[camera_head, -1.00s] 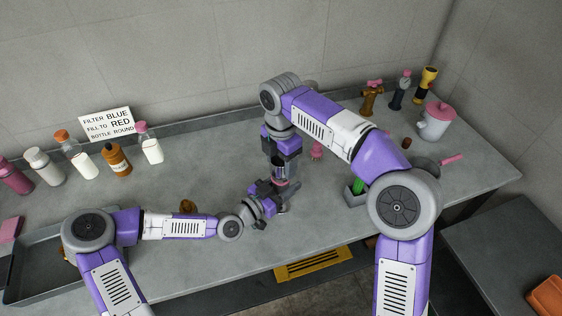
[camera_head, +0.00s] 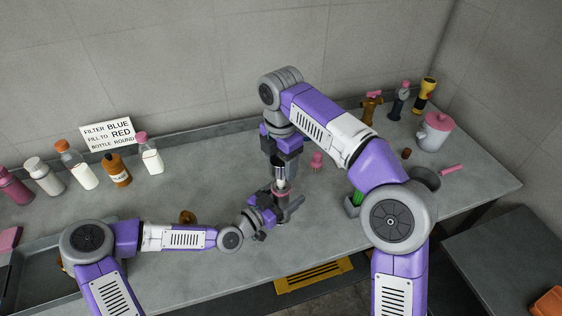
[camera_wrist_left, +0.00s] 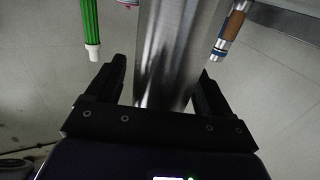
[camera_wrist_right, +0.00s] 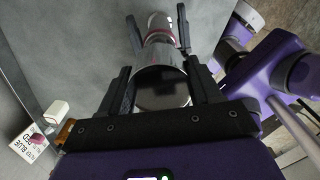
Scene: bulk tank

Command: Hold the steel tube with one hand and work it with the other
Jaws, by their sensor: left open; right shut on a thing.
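The steel tube (camera_head: 279,175) stands roughly upright over the middle of the counter, with a reddish-pink band near its lower part. In the right wrist view the tube (camera_wrist_right: 163,87) runs between my right gripper's fingers. My right gripper (camera_head: 280,160) comes from above and is shut on its upper part. My left gripper (camera_head: 286,207) is lower, with its fingers open on either side of the tube's lower part. In the left wrist view the tube (camera_wrist_left: 172,50) fills the space between the fingers. Finger contact there cannot be told.
Several bottles (camera_head: 117,165) and a sign (camera_head: 107,134) stand along the back left. A dark tray (camera_head: 35,270) is at the left. A grey holder with a green-handled tool (camera_head: 357,197), a pink knob-like piece (camera_head: 317,160) and a white pitcher (camera_head: 435,131) are at the right.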

